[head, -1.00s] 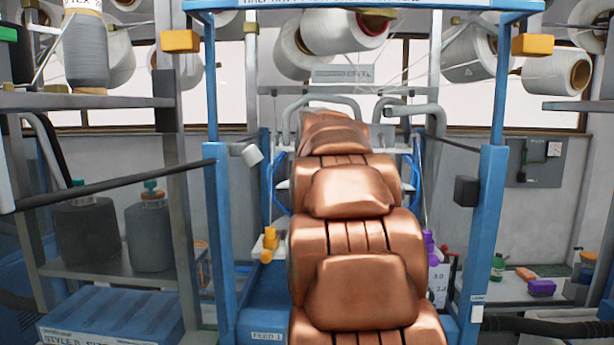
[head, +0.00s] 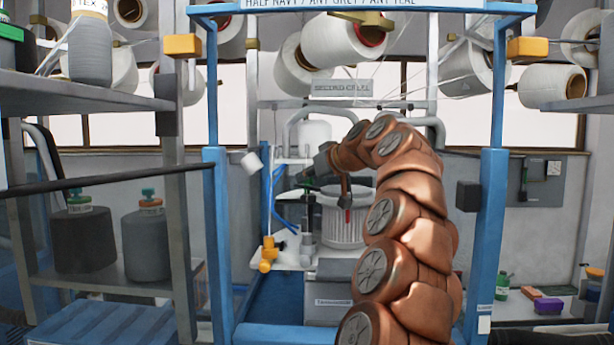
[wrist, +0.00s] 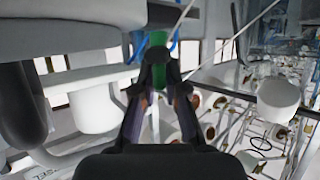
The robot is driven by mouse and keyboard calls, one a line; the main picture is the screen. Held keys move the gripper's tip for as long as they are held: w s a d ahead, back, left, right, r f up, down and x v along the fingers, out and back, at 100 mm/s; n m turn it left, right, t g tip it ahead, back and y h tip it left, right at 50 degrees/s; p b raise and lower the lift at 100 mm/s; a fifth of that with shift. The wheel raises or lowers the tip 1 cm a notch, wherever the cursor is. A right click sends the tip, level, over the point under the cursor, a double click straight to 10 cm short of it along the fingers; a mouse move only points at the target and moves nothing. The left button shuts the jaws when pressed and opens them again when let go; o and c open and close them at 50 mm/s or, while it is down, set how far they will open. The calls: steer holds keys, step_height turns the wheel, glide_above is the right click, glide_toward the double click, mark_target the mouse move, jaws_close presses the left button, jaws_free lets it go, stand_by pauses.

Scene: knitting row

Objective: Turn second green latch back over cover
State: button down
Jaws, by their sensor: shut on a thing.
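In the wrist view my gripper (wrist: 158,62) has its two dark fingertips together on a green latch (wrist: 161,48). The fingertips are too small to make out there. I cannot tell which surface is the cover, or whether the latch lies over it.
A white ribbed cylinder (head: 343,222) stands just below the end of my arm. Blue frame posts (head: 217,240) rise on both sides. A yellow fitting (head: 267,255) is at the left of the bed. In the wrist view a white cylinder (wrist: 278,92) hangs at the right.

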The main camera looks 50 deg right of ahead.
steer(key=shift+r+n+y+p, duration=0.1)
steer(key=shift+n+y+p, duration=1)
steer(key=shift+y+p, duration=0.15)
steer(key=c, duration=1.2)
jaws_free()
steer(key=shift+f+v, duration=0.2)
steer(key=shift+v, duration=5.7)
steer(key=shift+s, duration=0.1)
